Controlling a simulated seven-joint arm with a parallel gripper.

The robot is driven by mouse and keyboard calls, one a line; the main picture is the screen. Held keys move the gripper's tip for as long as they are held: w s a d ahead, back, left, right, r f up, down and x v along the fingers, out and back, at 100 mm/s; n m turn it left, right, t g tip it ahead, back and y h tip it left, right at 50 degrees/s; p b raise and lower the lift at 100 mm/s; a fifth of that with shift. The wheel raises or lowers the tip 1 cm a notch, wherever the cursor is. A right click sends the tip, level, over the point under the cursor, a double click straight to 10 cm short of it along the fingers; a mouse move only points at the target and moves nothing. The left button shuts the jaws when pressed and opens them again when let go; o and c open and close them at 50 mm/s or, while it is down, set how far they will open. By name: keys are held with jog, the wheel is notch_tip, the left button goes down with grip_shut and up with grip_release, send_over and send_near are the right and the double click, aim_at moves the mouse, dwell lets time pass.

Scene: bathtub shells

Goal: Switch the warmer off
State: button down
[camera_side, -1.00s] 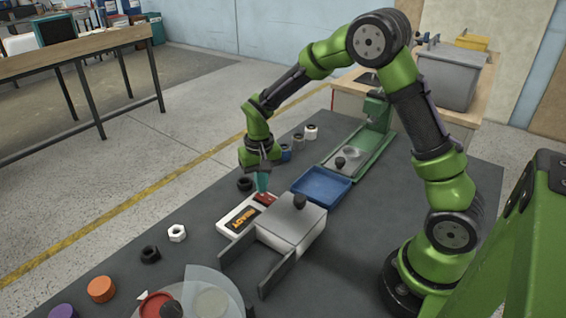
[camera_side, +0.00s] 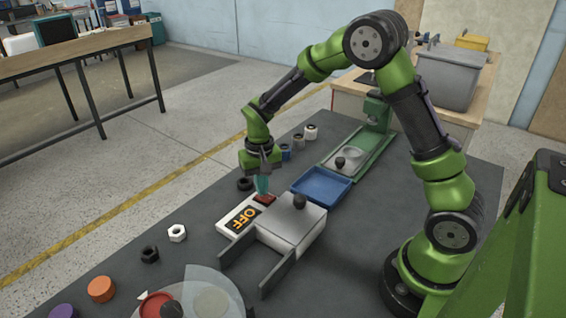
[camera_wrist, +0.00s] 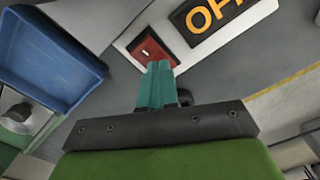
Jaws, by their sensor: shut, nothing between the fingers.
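The warmer (camera_side: 306,220) is a pale grey box with a black knob on its lid, on the dark table. Beside it lies a white panel (camera_side: 228,226) with a black display (camera_side: 243,219) reading "OFF" in orange. A red rocker switch (camera_side: 266,199) sits at the panel's far end; it also shows in the wrist view (camera_wrist: 152,50). My gripper (camera_side: 262,190) points down with its teal fingers shut and empty. The fingertips are right at the switch; I cannot tell whether they touch it.
A blue tray (camera_side: 321,185) lies right of the switch, and a green-framed stand (camera_side: 362,150) is behind it. Black, white and orange nuts and discs lie at the left. Two grey rails (camera_side: 277,275) project from the warmer's front.

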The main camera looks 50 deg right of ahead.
aim_at(266, 199)
notch_tip(266, 199, up, 7)
jog(key=shift+f, duration=0.15)
dwell(0.5)
jog(key=shift+s+a+f+n, duration=0.1)
jog(key=shift+s+a+n, duration=0.1)
jog(key=shift+s, duration=0.3)
jog(key=shift+s+a+n, duration=0.1)
jog(key=shift+s+a, duration=0.05)
jog(key=shift+s, duration=0.3)
jog(key=s+a+r+t+y, duration=0.1)
jog(key=s+r+t, duration=0.2)
jog(key=s+r, duration=0.4)
jog(key=s+a+r+n+t+y, duration=0.1)
jog(key=s+a+r+t, duration=0.1)
jog(key=s+r+t, duration=0.2)
jog(key=s+r, duration=0.3)
jog(key=s, duration=0.3)
jog(key=shift+a, duration=0.3)
